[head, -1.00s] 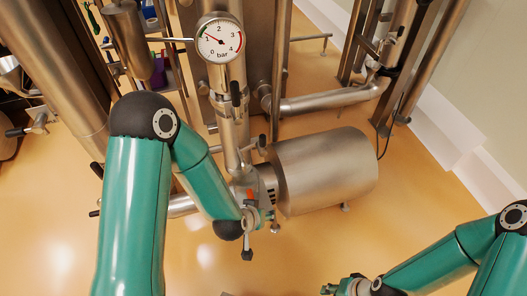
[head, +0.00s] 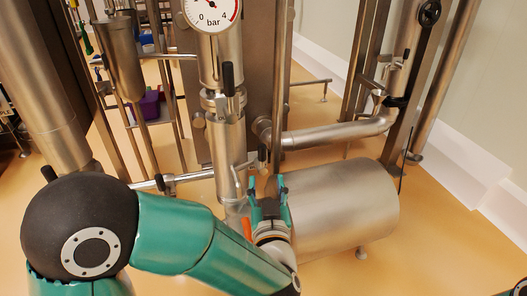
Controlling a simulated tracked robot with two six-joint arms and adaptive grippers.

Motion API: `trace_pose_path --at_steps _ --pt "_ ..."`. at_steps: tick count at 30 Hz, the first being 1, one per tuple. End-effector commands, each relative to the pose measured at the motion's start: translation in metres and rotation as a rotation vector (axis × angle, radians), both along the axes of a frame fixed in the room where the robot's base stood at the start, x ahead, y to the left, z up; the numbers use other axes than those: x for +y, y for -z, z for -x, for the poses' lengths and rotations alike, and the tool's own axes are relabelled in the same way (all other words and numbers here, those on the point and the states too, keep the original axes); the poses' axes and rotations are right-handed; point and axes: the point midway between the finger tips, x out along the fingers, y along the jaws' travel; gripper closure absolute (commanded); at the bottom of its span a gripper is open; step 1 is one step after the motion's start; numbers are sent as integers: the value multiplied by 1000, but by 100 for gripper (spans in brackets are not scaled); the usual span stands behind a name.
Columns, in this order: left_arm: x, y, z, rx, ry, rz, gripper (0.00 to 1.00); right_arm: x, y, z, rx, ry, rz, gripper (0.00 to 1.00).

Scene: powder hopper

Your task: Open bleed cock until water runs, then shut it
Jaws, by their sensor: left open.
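A small cock with a short dark handle (head: 262,158) stands just above the pump end, right of the vertical steel pipe; I take it for the bleed cock, but its outlet is hard to make out. My left gripper (head: 268,183) is open just below it, with its two teal fingers pointing up and away from me. Nothing shows held between the fingers. The gripper hides part of the pump head. No running water shows. My right gripper is out of view.
A steel motor cylinder (head: 345,208) lies right of my left gripper. The vertical pipe (head: 228,135) carries a black-handled valve (head: 228,80) and a pressure gauge (head: 211,12), cut off by the top edge. A horizontal pipe (head: 335,134) runs behind. Open floor lies at the right.

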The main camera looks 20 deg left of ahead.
Motion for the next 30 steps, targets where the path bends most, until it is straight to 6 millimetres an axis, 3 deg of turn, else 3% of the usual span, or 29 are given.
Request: trace_pose_path --at_steps 18,24,30 --pt "47 3 -116 1 -3 -1 51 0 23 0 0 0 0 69" --pt "54 2 -136 1 -2 -1 51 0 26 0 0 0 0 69" --pt "56 1 -141 2 0 0 51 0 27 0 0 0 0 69"
